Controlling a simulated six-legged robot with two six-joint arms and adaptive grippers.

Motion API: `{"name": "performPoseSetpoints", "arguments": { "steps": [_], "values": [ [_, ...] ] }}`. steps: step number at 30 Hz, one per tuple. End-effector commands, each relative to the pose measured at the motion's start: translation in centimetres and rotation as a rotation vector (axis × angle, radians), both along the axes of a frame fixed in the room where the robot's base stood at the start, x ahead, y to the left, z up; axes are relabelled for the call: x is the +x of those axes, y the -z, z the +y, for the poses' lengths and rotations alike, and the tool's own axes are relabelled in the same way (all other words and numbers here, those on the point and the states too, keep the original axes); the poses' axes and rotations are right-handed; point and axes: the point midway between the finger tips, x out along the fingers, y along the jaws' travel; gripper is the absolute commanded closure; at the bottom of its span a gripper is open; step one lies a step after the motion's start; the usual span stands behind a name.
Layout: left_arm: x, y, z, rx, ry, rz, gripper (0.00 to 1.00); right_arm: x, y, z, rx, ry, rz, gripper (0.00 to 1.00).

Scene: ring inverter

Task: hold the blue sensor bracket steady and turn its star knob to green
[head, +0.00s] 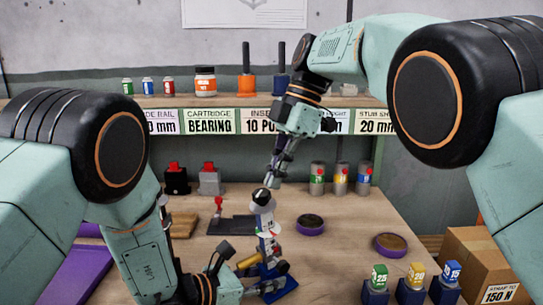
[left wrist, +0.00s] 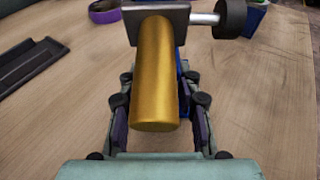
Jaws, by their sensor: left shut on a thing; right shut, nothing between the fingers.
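The blue sensor bracket (head: 277,287) stands upright near the front middle of the table. A brass-coloured handle (head: 248,262) sticks out from its side. In the left wrist view, this handle (left wrist: 155,75) lies between my left fingers, in front of a grey plate. My left gripper (head: 262,278) is shut on the handle. A dark knob (head: 262,196) sits atop the bracket, above a pale collar with coloured marks (head: 266,222); which colour it points to is too small to tell. My right gripper (head: 272,178) is shut and empty, pointing down just above the knob; contact is unclear.
Purple-rimmed round dishes (head: 310,225) (head: 391,245) lie to the right. A dark tray (head: 232,226) with a red-topped lever lies behind left. Numbered blocks (head: 417,275) and a cardboard box (head: 475,262) stand at front right. Several cans (head: 340,180) stand below the labelled shelf (head: 225,101).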

Motion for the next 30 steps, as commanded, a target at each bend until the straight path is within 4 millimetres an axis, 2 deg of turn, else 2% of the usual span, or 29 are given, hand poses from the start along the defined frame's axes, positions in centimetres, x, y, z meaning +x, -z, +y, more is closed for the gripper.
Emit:
{"name": "performPoseSetpoints", "arguments": {
  "steps": [30],
  "values": [
    [-0.04,0.11,0.01,0.002,0.0,0.002,0.99,-0.55,0.11,0.46,0.0,0.0,0.001,1.0]
  ]
}}
